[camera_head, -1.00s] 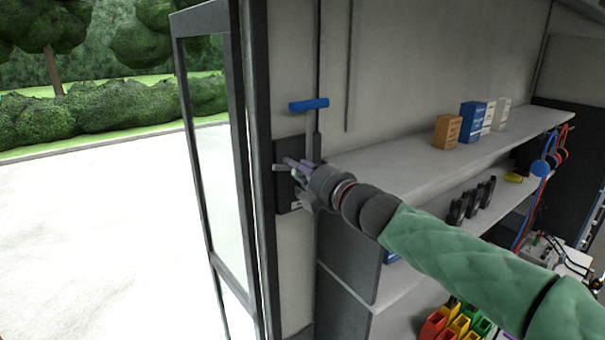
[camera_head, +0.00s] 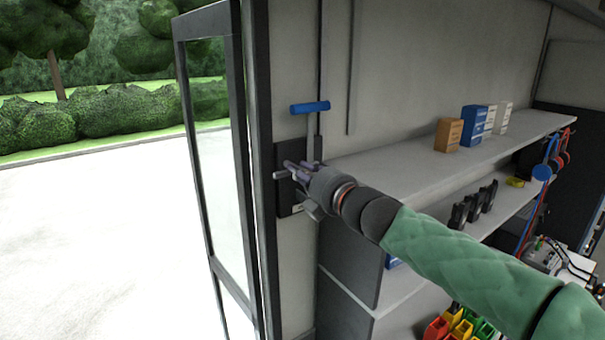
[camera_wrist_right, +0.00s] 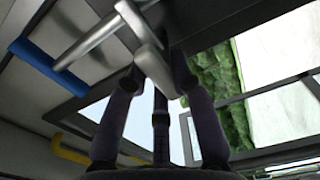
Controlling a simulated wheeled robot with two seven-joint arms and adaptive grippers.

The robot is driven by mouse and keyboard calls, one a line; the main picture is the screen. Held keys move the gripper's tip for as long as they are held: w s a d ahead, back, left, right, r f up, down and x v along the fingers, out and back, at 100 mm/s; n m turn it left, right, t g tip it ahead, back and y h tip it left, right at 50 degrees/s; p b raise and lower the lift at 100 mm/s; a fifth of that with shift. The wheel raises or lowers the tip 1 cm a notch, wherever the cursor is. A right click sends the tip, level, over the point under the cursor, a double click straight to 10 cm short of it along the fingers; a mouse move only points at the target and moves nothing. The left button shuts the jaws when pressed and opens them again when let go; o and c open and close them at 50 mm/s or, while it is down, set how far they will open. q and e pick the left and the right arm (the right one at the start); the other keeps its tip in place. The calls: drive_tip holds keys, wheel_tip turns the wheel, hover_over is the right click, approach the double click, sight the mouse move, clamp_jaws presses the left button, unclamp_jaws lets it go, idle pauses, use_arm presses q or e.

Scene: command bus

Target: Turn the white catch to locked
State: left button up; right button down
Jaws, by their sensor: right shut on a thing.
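The white catch (camera_head: 279,175) is on a dark plate (camera_head: 285,202) on the wall beside the door frame. In the head view only its left end shows, and my gripper hides the rest. My right gripper (camera_head: 296,171) is at the plate, shut on the catch. In the right wrist view the pale catch (camera_wrist_right: 156,72) sits between the fingertips of the gripper (camera_wrist_right: 152,84). Any locked marking is too small or hidden to read. My left gripper is not in view.
A blue handle (camera_head: 310,107) is just above the plate and also shows in the right wrist view (camera_wrist_right: 46,66). A glazed door (camera_head: 188,120) stands open at left. Shelves (camera_head: 400,163) with boxes (camera_head: 448,135) are close to my right arm.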

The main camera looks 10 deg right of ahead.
drive_tip(key=c, duration=1)
unclamp_jaws()
drive_tip(key=shift+c, duration=0.2)
drive_tip(key=v, duration=1.2)
drive_tip(key=shift+f, duration=0.1)
